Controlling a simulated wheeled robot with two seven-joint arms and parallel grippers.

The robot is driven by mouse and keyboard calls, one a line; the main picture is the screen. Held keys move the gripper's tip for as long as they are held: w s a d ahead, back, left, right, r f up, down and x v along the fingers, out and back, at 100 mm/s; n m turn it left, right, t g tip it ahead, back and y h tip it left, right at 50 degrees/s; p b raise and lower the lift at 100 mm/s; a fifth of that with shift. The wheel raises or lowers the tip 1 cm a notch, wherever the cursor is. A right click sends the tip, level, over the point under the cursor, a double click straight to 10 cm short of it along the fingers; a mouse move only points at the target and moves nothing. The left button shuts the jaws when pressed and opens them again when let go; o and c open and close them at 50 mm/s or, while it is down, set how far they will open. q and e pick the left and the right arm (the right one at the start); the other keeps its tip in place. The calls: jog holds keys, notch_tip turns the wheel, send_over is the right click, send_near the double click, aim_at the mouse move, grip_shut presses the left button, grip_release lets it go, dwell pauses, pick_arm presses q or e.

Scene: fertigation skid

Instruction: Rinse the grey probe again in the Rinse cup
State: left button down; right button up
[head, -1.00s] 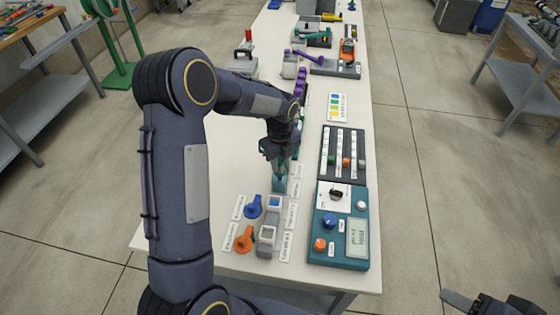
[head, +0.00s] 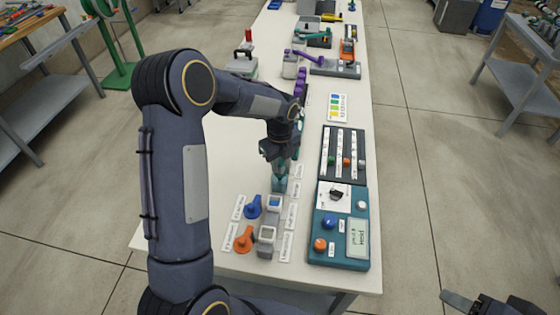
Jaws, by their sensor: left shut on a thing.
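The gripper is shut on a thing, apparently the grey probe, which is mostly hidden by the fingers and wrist. I cannot tell whether its tip is inside the cup. My right gripper (head: 482,303) shows only partly at the bottom right, away from the table.
A teal meter (head: 328,252) and a dark slider panel (head: 328,172) lie to the right. A purple-handled part (head: 300,84) stands behind.

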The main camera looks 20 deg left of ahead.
pick_arm(q)
jog(key=shift+r, duration=0.15)
jog(key=shift+r+p, duration=3.15)
jog(key=shift+r, duration=1.05)
